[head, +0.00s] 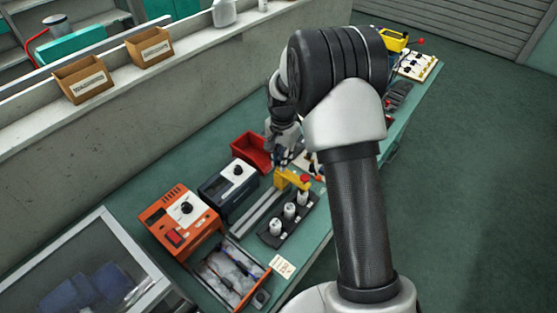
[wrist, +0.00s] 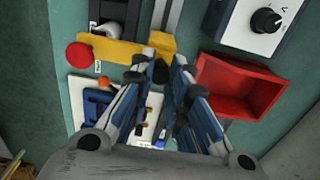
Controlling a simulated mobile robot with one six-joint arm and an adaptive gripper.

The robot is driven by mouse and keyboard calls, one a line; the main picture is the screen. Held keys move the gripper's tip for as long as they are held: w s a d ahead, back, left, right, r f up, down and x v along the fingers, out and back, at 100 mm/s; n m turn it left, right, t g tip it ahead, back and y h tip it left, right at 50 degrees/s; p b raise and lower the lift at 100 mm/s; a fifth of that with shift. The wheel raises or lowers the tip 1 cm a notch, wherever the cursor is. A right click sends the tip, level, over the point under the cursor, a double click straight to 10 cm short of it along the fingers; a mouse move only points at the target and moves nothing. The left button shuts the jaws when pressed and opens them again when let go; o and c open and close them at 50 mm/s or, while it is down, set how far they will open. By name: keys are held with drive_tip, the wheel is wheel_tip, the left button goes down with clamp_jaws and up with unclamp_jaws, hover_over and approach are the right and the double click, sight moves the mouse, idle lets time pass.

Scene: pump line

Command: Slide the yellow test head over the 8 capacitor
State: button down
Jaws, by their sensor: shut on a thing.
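The yellow test head (head: 287,179) with its red knob sits at the far end of the grey rail (head: 255,213). It also shows in the wrist view (wrist: 120,49), its arm reaching left across the end of the black rack (head: 271,239). Several pale capacitors (head: 289,210) stand upright in the rack; one (wrist: 110,29) shows just past the test head's arm. I cannot read which is number 8. My gripper (wrist: 163,62) is shut on the block end of the test head; the exact contact is partly hidden by the fingers.
A red bin (wrist: 239,84) lies close right of my gripper. A dark meter (head: 228,185) and an orange meter (head: 181,219) stand beside the rail. A white board with blue parts (wrist: 100,105) lies near the fingers. An open drawer-like tray (head: 229,274) is nearer.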

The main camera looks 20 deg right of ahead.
drive_tip(key=shift+w+d, duration=0.15)
drive_tip(key=shift+d, duration=0.05)
drive_tip(key=c, duration=1.7)
unclamp_jaws()
drive_tip(key=shift+d, duration=0.15)
drive_tip(key=shift+o, duration=1.1)
wheel_tip(320, 180, up, 12)
drive_tip(key=shift+r, duration=0.1)
